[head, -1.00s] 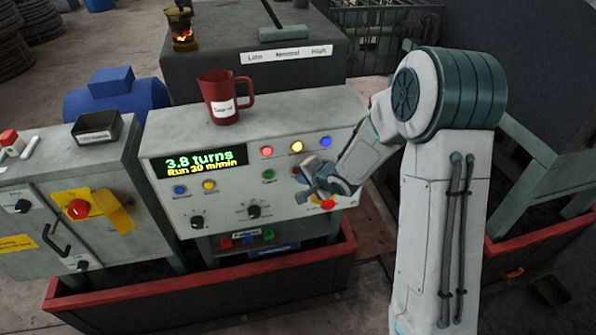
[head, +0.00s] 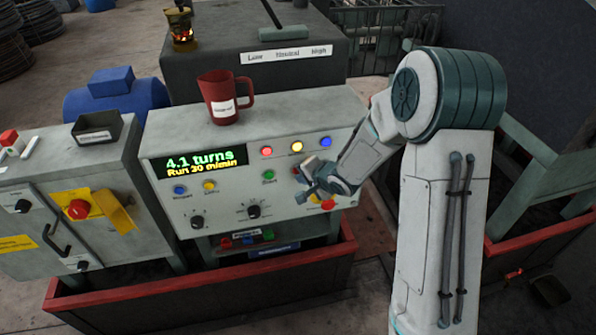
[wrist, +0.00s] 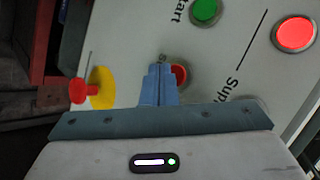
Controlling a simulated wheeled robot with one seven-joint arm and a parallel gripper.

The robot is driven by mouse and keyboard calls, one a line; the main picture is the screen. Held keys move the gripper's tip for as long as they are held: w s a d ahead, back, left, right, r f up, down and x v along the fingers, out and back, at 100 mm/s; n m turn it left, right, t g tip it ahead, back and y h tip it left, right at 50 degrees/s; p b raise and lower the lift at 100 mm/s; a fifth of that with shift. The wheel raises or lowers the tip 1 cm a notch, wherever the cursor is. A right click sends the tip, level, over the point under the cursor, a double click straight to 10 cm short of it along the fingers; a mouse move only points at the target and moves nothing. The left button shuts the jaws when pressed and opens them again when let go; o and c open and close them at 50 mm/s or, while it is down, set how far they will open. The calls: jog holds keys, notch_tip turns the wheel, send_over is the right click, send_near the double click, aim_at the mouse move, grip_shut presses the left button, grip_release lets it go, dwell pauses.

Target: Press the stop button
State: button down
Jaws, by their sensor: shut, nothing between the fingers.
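The stop button is a small red button on the grey control panel (head: 225,205). In the wrist view the red button (wrist: 180,74) shows just beyond my fingertips, partly covered by them, and its label is mostly hidden. In the head view my gripper (head: 302,181) covers most of that spot. My gripper is shut and empty, its blue-grey fingers (wrist: 158,88) pointing at the panel beside or over the button. I cannot tell whether they touch it. The green Start button (head: 269,175) is beside it, also in the wrist view (wrist: 205,11).
A red mushroom knob on yellow (wrist: 88,90) sits near my fingers, also in the head view (head: 327,204). A red lamp (wrist: 295,34) glows above. The display (head: 200,161) reads 4.1 turns, Run 20 m/min. A red jug (head: 225,97) stands on the panel top.

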jog(key=shift+w, duration=0.1)
jog(key=shift+w+a+p, duration=0.15)
jog(key=shift+w+p, duration=0.1)
jog(key=shift+p, duration=0.1)
jog(key=shift+w+a+p, duration=0.1)
jog(key=shift+w+p, duration=0.2)
jog(key=shift+w, duration=0.1)
dwell(0.5)
jog(key=shift+s, duration=0.1)
jog(key=shift+s+d, duration=0.25)
jog(key=shift+s, duration=0.45)
jog(key=shift+s+d, duration=0.25)
jog(key=shift+s, duration=0.55)
jog(key=shift+s+d, duration=0.2)
jog(key=shift+s, duration=0.6)
jog(key=shift+s+d, duration=0.25)
jog(key=shift+s, duration=0.55)
